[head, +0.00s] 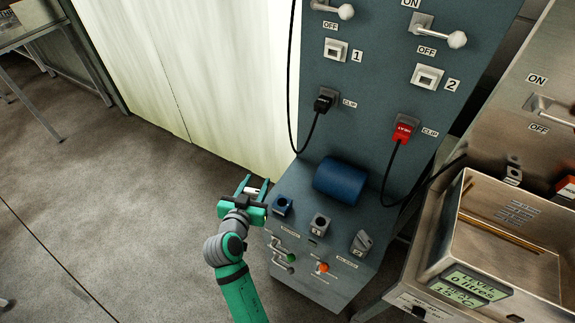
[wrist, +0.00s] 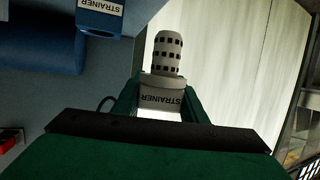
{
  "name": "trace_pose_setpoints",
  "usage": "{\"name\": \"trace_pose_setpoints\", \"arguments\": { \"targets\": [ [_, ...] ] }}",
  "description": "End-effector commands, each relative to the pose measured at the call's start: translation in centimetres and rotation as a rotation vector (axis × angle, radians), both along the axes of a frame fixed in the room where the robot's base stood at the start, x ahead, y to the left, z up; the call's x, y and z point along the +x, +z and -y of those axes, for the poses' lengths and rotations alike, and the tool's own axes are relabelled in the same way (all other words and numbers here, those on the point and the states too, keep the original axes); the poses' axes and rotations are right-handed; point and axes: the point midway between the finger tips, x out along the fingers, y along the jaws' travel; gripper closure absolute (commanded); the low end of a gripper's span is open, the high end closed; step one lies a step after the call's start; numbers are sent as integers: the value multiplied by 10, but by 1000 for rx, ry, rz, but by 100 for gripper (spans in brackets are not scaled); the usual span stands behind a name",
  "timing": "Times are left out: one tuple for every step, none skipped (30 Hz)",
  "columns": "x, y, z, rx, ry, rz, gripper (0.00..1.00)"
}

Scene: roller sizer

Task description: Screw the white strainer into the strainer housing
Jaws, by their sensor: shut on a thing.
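The white strainer (wrist: 168,54) is a pale cylinder with rows of dark holes on a block labelled STRAINER. My gripper (wrist: 160,88) is shut on this labelled block, with the perforated end pointing away from the palm. In the head view my gripper (head: 255,188) is left of the panel's lower ledge, with a small white part of the strainer showing between the fingers. The blue strainer housing (head: 283,204) stands on the ledge's left end, just right of my gripper and apart from it.
A blue roller (head: 341,181) is mounted behind the ledge. A grey socket block (head: 320,224) and a tilted grey part (head: 361,242) stand right of the housing. Black cables hang from the clips. A metal tank (head: 500,240) is at right.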

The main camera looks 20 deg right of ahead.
Motion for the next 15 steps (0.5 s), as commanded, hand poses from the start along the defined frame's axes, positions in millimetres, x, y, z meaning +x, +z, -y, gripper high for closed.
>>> {"name": "trace_pose_setpoints", "arguments": {
  "targets": [
    [-1, 17, 18, 0, -54, 7, 84],
    [-3, 25, 29, 1, -86, 8, 84],
    [-6, 35, 43, 0, -129, 6, 84],
    [-9, 42, 51, 0, -157, 6, 84],
    [-11, 48, 59, 1, -184, 5, 84],
    [-15, 55, 68, 1, -215, 4, 84],
    [-17, 59, 73, 1, -236, 3, 84],
    [-19, 63, 78, 1, -254, 3, 84],
    [-22, 67, 82, 1, -274, 1, 84],
    [-23, 70, 84, 0, -284, 2, 84],
    [-24, 72, 86, 0, -292, 2, 84],
    [-26, 74, 87, 1, -300, 0, 84],
    [-26, 75, 88, 0, -305, 0, 84],
    [-27, 75, 88, 0, -307, -1, 84],
    [-27, 75, 88, 0, -307, -1, 84]
  ]
}}
